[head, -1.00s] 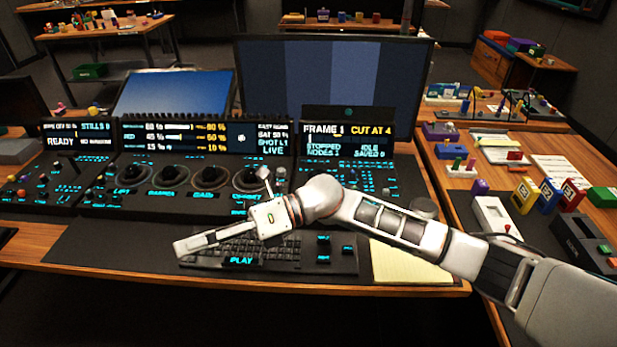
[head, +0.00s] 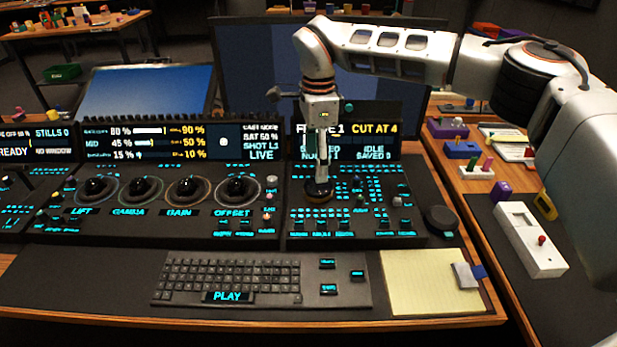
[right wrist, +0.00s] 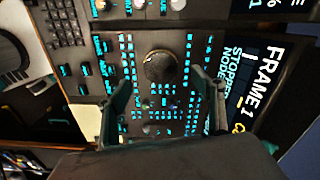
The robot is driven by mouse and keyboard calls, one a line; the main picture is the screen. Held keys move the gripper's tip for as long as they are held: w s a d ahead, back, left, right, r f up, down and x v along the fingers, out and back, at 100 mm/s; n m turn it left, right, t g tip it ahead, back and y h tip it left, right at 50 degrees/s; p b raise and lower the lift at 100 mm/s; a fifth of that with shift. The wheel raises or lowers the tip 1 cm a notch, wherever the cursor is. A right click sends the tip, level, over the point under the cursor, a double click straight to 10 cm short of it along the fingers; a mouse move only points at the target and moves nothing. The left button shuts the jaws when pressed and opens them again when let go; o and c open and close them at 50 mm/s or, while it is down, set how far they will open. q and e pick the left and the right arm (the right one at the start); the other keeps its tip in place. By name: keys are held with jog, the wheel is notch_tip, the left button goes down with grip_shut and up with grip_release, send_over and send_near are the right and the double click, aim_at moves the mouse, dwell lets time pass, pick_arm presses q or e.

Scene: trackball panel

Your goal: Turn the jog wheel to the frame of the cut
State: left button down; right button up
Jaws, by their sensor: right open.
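The jog wheel (right wrist: 160,68) is a dark round knob on the right-hand control panel; in the head view the wheel (head: 319,197) shows just below my right gripper (head: 319,181). My right gripper points down, open and empty. In the right wrist view its two fingers stand apart, with the wheel showing ahead between their tips. I cannot tell how high the tips are above the wheel. The display (head: 372,140) reads CUT AT 4, and the arm partly covers its frame number; the right wrist view shows FRAME 1 (right wrist: 265,85). My left gripper is not in view.
Grading knobs (head: 190,188) line the panel to the left. A keyboard (head: 225,278) with a lit PLAY key lies in front, beside a yellow notepad (head: 425,280). A dark round puck (head: 440,220) sits right of the panel. Small buttons crowd around the wheel.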

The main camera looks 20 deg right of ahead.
aim_at(317, 185)
jog(key=shift+w+d+f, duration=0.1)
jog(key=shift+d, duration=0.05)
notch_tip(317, 185, down, 8)
jog(key=shift+r+b, duration=0.25)
jog(key=shift+b, duration=0.35)
jog(key=c, duration=1.1)
